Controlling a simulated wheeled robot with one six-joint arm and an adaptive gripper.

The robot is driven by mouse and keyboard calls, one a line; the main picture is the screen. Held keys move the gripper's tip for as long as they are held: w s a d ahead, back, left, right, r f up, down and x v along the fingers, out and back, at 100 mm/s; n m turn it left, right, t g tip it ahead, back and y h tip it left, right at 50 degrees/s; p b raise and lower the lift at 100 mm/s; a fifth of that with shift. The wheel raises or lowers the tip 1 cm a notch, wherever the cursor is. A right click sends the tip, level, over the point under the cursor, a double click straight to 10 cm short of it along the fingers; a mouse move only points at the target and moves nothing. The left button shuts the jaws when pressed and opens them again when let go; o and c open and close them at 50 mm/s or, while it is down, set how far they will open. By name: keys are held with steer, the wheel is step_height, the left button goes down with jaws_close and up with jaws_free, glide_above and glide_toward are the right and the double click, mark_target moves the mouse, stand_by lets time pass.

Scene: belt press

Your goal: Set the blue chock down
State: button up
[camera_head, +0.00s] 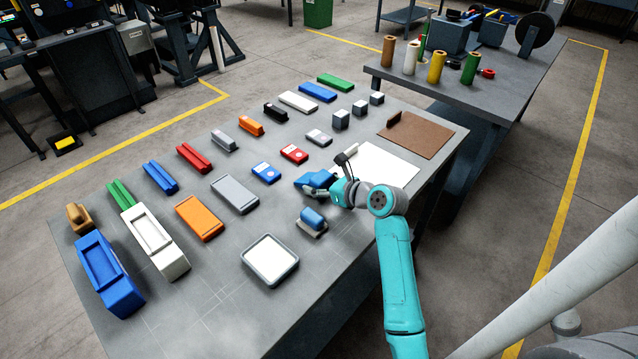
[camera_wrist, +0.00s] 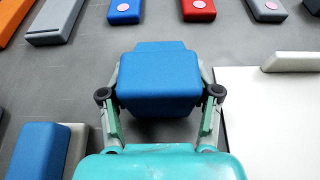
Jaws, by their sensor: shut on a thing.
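The blue chock (camera_head: 315,180) is between the fingers of my gripper (camera_head: 325,187), near the middle of the right half of the table (camera_head: 225,285). In the wrist view, the chock (camera_wrist: 158,80) is a blue block with a narrower step at its far side. The two fingers of my gripper (camera_wrist: 160,96) press on its left and right sides. The chock is over or on bare grey tabletop, just left of a white sheet (camera_head: 378,166). Its underside is hidden, so I cannot tell whether it touches the table.
A blue rounded piece on a grey base (camera_head: 312,222) stands close in front of the chock. A white-topped tray (camera_head: 270,261) lies nearer. Small blue (camera_head: 265,173) and red (camera_head: 294,154) blocks lie behind. A brown board (camera_head: 425,140) lies beyond the white sheet.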

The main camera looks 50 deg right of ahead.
steer(key=o, duration=1.2)
steer(key=shift+f, duration=0.1)
steer(key=shift+o, duration=1)
